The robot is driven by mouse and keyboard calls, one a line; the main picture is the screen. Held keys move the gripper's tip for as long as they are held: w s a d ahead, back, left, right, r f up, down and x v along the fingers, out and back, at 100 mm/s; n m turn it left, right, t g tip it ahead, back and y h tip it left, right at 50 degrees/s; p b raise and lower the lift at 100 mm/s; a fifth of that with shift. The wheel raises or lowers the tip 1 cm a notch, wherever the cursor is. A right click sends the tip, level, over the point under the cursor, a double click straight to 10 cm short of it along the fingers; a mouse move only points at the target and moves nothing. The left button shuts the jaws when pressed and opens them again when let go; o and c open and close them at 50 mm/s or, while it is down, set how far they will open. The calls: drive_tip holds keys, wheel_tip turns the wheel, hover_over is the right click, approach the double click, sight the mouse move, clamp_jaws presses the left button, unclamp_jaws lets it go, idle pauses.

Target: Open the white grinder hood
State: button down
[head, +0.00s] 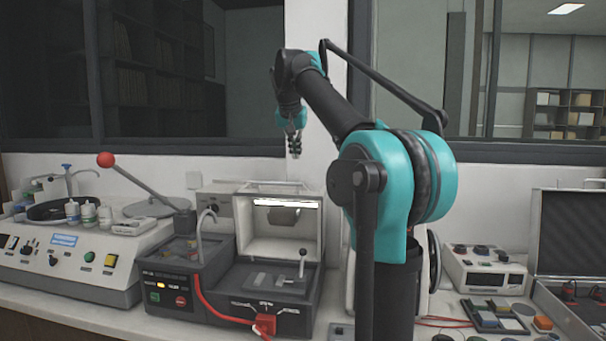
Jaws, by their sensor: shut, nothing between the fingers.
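A pale, boxy hood (254,240) stands upright at the back of the dark bench machine (222,287) in the middle. A bright strip and a dark shape show within its frame, and the bed in front is uncovered. It looks raised; I cannot tell for sure that it is the white grinder hood. My gripper (294,152) is shut and empty, pointing down. It hangs in the air above the hood in the picture, apart from it. My arm hides part of the bench to the right, including most of a white body (349,290) behind it.
A white machine (80,258) with a black bowl and bottles stands at left. A long lever with a red ball (105,159) rises between the machines. A red cable (208,306) crosses the middle machine's front. At right are a white instrument (485,272) and an open case (571,240).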

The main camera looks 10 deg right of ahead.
hover_over(298, 194)
drive_tip(key=w+d, duration=0.2)
drive_tip(key=w, duration=0.2)
drive_tip(key=shift+n, duration=0.3)
drive_tip(key=f, duration=0.7)
drive_tip(key=shift+w+a, duration=0.1)
drive_tip(key=shift+a, duration=0.1)
drive_tip(key=shift+s+a+f, duration=0.25)
drive_tip(key=shift+s+f, duration=0.1)
drive_tip(key=shift+s, duration=0.2)
drive_tip(key=shift+s+a+f, duration=0.25)
drive_tip(key=shift+s+f, duration=0.05)
drive_tip(key=shift+s, duration=0.25)
drive_tip(key=shift+s+a+f, duration=0.2)
drive_tip(key=shift+s, duration=0.3)
